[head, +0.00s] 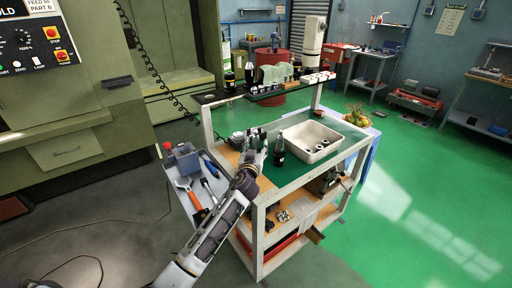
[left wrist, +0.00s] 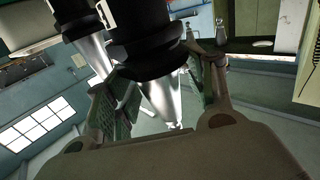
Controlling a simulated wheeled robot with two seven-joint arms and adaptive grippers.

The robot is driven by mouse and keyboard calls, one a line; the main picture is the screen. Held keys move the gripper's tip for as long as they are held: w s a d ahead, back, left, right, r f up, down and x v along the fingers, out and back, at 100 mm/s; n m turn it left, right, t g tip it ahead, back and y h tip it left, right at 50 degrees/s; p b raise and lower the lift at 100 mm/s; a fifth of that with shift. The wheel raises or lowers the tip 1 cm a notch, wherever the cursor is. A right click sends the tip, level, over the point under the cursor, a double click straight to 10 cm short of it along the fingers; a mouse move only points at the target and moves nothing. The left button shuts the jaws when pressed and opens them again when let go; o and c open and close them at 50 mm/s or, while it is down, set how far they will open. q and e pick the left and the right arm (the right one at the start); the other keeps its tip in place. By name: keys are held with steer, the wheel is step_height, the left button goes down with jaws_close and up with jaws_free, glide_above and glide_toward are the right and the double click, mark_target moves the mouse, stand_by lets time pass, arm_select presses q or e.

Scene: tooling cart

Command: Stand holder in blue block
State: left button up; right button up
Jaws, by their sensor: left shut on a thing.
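My left gripper (head: 255,154) is over the left part of the cart's green mat. In the left wrist view, its green-padded fingers (left wrist: 160,95) are shut around a tool holder (left wrist: 155,65) with a black collar and a silver cone. In the head view the gripper largely hides this holder. A second dark holder (head: 279,152) stands upright on the mat just right of the gripper. Another black-and-silver holder (left wrist: 85,30) shows behind the held one in the left wrist view. A blue-grey block (head: 187,158) sits in the side tray, left of the gripper. My right gripper is out of view.
A white bin (head: 312,153) with dark rings inside stands on the cart, right of the holders. A raised shelf (head: 280,92) with several small parts spans the back. The side tray (head: 184,184) also holds an orange-handled tool (head: 191,199). The mat's front is fairly clear.

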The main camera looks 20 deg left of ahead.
arm_select(q)
steer(key=shift+f, duration=1.65)
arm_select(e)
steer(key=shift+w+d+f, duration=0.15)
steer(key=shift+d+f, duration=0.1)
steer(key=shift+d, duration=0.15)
arm_select(q)
steer(key=shift+b, duration=0.35)
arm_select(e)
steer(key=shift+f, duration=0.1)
arm_select(q)
steer(key=o, duration=1.5)
steer(key=shift+s+f, duration=0.1)
steer(key=shift+f, duration=0.15)
steer(key=shift+c, duration=0.2)
steer(key=shift+r, duration=0.1)
steer(key=s+d+b, duration=0.1)
steer(key=s, duration=1.1)
steer(key=shift+d, duration=0.25)
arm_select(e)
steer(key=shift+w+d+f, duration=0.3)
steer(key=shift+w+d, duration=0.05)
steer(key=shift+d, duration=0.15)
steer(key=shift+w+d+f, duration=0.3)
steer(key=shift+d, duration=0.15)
